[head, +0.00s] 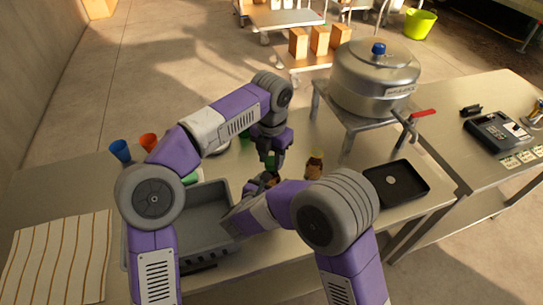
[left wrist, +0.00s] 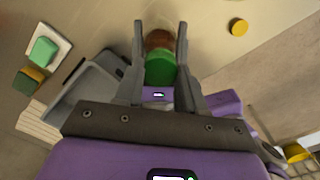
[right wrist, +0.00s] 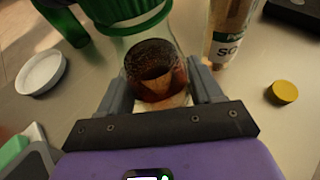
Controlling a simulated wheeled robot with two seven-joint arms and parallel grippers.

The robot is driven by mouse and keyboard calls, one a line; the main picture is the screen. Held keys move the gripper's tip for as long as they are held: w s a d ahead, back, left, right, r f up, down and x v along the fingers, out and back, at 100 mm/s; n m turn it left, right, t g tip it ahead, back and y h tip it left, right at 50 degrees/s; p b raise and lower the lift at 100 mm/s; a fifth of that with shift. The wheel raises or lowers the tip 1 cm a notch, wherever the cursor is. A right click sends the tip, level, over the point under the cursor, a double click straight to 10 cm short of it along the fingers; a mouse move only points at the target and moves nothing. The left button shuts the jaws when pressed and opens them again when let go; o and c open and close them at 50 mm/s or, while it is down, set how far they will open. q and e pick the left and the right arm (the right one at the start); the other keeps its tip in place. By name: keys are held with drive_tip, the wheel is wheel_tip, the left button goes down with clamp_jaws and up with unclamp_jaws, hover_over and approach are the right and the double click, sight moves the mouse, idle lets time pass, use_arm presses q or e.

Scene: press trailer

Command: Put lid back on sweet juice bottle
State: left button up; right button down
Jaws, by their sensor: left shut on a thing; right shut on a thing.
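My left gripper (head: 272,160) is shut on a green lid (left wrist: 160,70), which sits between its fingers in the left wrist view. My right gripper (right wrist: 157,80) is shut on a clear bottle of dark brown juice (right wrist: 155,72). The brown of the bottle (left wrist: 158,40) shows just beyond the lid in the left wrist view. In the right wrist view the green lid (right wrist: 125,14) is at the bottle's top end, cut by the frame edge. I cannot tell whether it is seated or just above the rim. In the head view my right forearm hides most of the bottle.
A labelled bottle (right wrist: 230,35) stands right of the held bottle. A yellow cap (right wrist: 283,92) and a white disc (right wrist: 40,72) lie on the table. A grey bin (head: 225,195), a black tray (head: 398,183), blue (head: 120,150) and orange cups (head: 148,142) and a large pot (head: 375,75) are around.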

use_arm(q)
drive_tip(key=o, duration=1)
drive_tip(key=shift+r, duration=2.3)
drive_tip(key=shift+c, duration=0.4)
